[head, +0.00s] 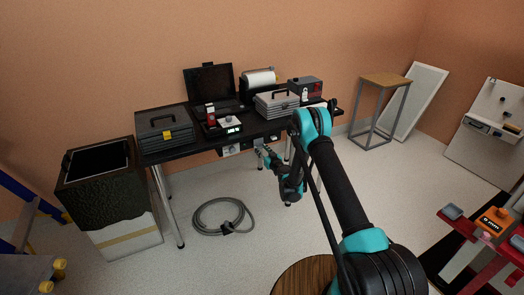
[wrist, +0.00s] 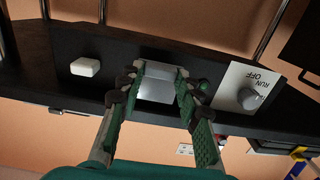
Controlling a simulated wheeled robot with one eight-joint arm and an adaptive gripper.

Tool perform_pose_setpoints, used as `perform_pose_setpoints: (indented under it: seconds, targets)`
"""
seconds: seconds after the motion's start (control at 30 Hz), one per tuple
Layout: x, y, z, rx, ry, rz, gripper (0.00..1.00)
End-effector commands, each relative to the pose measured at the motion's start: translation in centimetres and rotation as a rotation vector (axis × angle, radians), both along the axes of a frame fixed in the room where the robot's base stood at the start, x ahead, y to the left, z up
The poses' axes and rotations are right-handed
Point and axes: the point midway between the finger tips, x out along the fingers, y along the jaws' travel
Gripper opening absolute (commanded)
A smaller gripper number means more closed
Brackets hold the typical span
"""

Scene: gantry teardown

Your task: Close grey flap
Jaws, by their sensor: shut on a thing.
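The grey flap (wrist: 157,90) is a small light-grey plate on the dark front face of the table, in the middle of the wrist view. My gripper (wrist: 160,82) reaches it with one finger on each side, and the jaws are shut on it. The fingertips hide the flap's side edges. Whether the flap is fully closed cannot be told. In the head view my gripper (head: 262,150) is at the front edge of the black table, and the flap cannot be made out clearly there.
A white RUN/OFF panel with a grey knob (wrist: 248,98) and a white block (wrist: 85,67) sit on either side of the flap. The black table (head: 185,150) carries toolboxes and a laptop. A coiled hose (head: 222,216) lies on the floor below.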

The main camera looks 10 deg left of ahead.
Motion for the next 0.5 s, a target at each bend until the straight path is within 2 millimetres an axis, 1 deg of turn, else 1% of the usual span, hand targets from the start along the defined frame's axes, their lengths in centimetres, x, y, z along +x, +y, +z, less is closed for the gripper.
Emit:
perform_pose_setpoints:
  seconds: [0.2, 0.23, 0.3, 0.4, 0.5]
  targets:
    - [0.15, -0.06, 0.02, 0.007, -0.011, -0.002, 0.05]
    - [0.15, -0.06, 0.02, 0.007, -0.011, -0.002, 0.36]
    - [0.13, -0.05, 0.02, 0.007, -0.011, -0.002, 0.45]
    - [0.12, -0.03, 0.01, 0.007, -0.010, -0.001, 0.55]
    - [0.09, -0.01, 0.01, 0.007, -0.010, -0.001, 0.55]
